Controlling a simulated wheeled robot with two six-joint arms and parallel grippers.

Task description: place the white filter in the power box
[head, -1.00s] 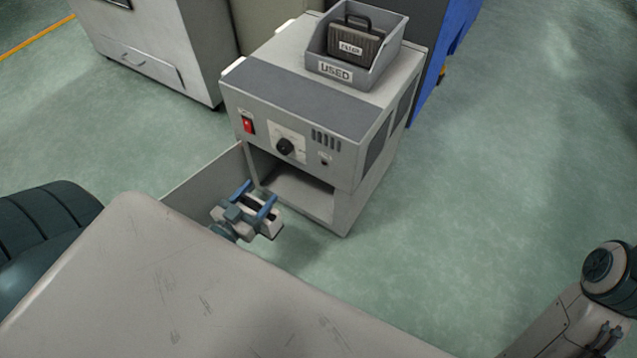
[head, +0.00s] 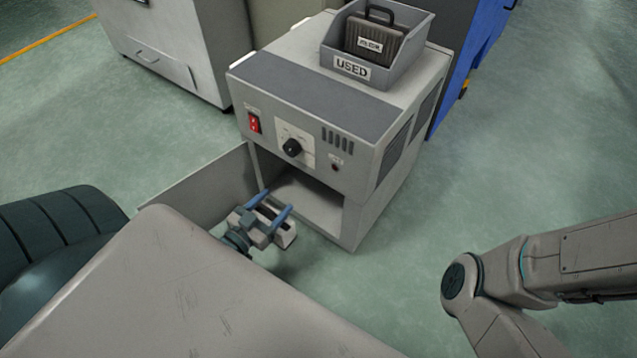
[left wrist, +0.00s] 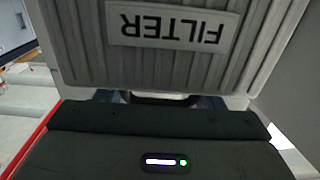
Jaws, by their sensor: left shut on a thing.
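The white filter (left wrist: 180,65) fills the upper left wrist view, its FILTER label upside down and its ribbed face close to the camera. My left gripper (head: 274,204) is shut on the filter at its dark handle. The power box (head: 308,117) is a grey cabinet with a red switch and a dial. Its lower compartment is open, and its door (head: 205,190) stands open to the left. My left gripper is in front of this opening. My right gripper is out of view.
A grey bin marked USED (head: 352,68) sits on top of the box and holds a dark filter (head: 374,42). A grey cabinet (head: 160,50) stands behind at left. The floor right of the box is clear.

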